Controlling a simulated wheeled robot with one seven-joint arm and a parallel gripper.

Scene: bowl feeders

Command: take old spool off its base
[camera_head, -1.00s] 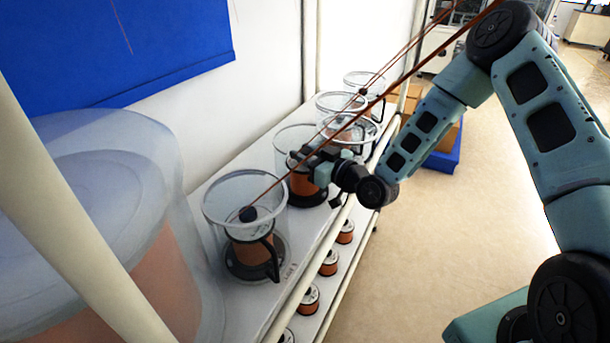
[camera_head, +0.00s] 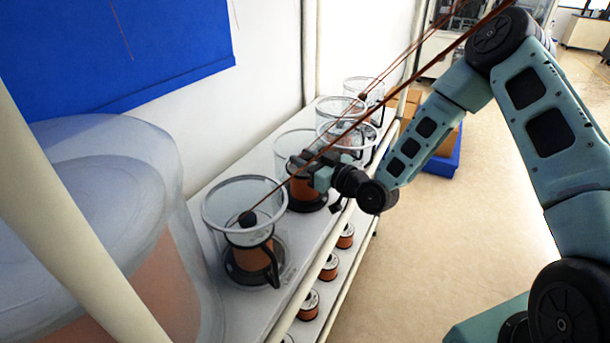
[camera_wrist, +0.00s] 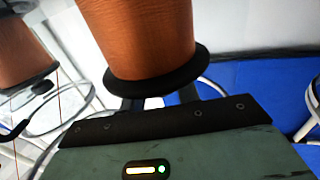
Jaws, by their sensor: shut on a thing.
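My gripper (camera_head: 303,162) reaches into the second clear feeder bowl from the front. It is shut on the old spool (camera_head: 301,187), an orange-brown copper spool. In the wrist view the spool (camera_wrist: 148,35) is close up and slightly tilted, with its black flange (camera_wrist: 158,87) at the fingers (camera_wrist: 160,101). The black base (camera_head: 308,205) shows below the spool in the head view. Whether the spool still touches the base cannot be told, as the bowl and gripper partly cover it.
A nearer clear bowl (camera_head: 243,183) with another copper spool (camera_head: 251,256) stands in front on the white shelf (camera_head: 240,310). More bowls stand behind. Wires run diagonally over the bowls. A pale post (camera_head: 75,190) stands at left. Small spools (camera_head: 308,304) sit on the lower shelf. Floor at right is clear.

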